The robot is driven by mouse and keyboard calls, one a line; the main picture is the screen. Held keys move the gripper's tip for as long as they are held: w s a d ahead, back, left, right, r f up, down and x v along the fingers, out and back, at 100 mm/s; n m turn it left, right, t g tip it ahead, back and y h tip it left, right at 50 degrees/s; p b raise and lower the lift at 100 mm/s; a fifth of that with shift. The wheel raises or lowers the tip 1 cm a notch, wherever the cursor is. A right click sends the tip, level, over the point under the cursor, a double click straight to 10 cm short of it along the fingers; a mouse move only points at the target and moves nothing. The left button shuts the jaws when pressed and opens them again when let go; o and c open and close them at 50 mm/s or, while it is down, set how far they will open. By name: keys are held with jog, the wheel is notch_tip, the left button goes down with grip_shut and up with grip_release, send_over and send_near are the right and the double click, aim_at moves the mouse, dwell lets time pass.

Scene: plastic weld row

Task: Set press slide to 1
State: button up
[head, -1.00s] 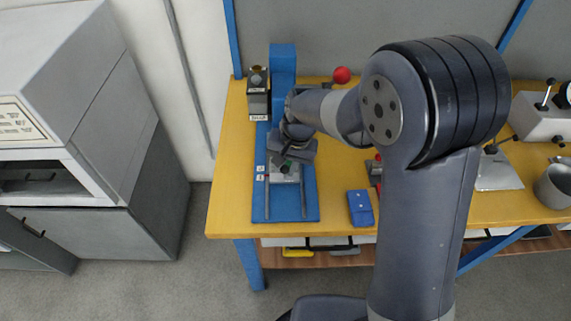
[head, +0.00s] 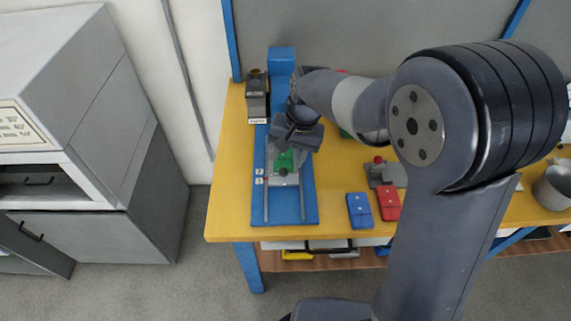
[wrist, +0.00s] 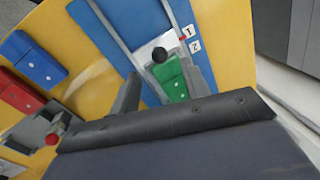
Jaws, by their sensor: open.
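The press slide (head: 291,181) is a light grey carriage with a black knob (head: 283,172) and a green part (head: 285,159). It sits on two rails over a blue base (head: 284,212). Labels 1 and 2 (head: 259,176) are at its left. In the wrist view the knob (wrist: 159,54) and green part (wrist: 175,88) show clearly, and a small red mark (wrist: 182,39) lies beside the label 1 (wrist: 187,31). My gripper (head: 296,140) is open and empty, above and behind the knob. Contact with the carriage cannot be told.
A blue box (head: 360,210) and a red box (head: 388,204) lie right of the base. A grey device with a red button (head: 379,160) stands behind them. A dark labelled block (head: 257,97) and a blue column (head: 281,61) stand at the back left. The table's front is clear.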

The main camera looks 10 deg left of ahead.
jog(key=r, duration=0.2)
jog(key=d+r, duration=0.1)
jog(key=r, duration=0.2)
jog(key=shift+f, duration=0.15)
